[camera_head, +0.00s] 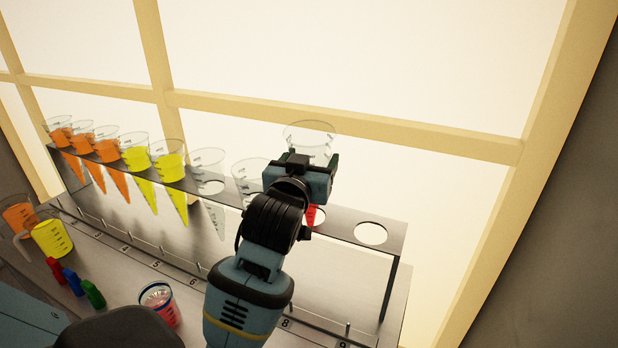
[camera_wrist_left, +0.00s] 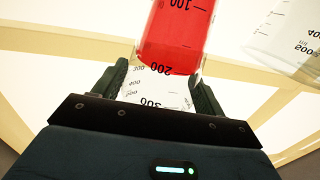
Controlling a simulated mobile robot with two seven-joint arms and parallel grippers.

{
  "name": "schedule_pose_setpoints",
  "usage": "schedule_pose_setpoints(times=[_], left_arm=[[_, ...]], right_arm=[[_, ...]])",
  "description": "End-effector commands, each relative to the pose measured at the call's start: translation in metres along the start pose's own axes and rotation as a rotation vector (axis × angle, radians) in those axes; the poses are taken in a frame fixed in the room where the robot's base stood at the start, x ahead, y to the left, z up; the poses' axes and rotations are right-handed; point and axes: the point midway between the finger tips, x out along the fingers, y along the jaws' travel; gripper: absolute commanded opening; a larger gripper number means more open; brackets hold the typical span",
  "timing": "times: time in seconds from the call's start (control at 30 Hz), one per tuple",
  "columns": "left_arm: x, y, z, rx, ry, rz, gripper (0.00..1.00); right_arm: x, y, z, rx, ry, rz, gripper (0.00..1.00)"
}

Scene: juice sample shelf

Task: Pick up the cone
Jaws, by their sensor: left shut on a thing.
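A clear graduated cone (camera_head: 310,134) with red liquid is between the fingers of my left gripper (camera_head: 303,168), near the right end of the rack in the head view. The left gripper is shut on it. In the left wrist view, the cone's red part (camera_wrist_left: 175,45) shows beyond the fingers, which sit on either side of its marked wall. In the head view, its red lower part shows at a rack hole, partly hidden by my wrist. I cannot tell whether it is seated or slightly raised.
The metal rack (camera_head: 340,224) holds several cones with orange and yellow liquid, plus clear ones. An empty hole (camera_head: 370,233) is at its right end. Below stand an orange beaker (camera_head: 18,213), a yellow beaker (camera_head: 51,238), coloured small items (camera_head: 73,281) and a red cup (camera_head: 158,303).

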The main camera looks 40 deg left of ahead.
Motion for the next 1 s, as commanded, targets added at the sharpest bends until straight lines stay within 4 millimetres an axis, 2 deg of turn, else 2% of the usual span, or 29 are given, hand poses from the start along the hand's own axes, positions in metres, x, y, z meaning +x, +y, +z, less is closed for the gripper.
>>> schedule_pose_setpoints(times=[0.03, 0.6, 0.8, 1.0], left_arm=[[0.0, 0.0, -0.015, -0.002, 0.01, 0.0, 0.38], [-0.001, 0.0, -0.125, -0.004, 0.011, 0.001, 0.38], [-0.001, 0.0, -0.155, -0.002, 0.008, 0.0, 0.38], [-0.001, 0.0, -0.169, -0.001, 0.005, 0.0, 0.38]], right_arm=[[-0.003, 0.0, -0.002, 0.0, 0.001, 0.0, 0.95], [-0.017, 0.0, -0.026, -0.004, 0.036, 0.004, 0.95], [-0.021, 0.0, -0.031, -0.005, 0.042, 0.005, 0.95], [-0.024, 0.001, -0.031, -0.007, 0.042, 0.006, 0.95]])
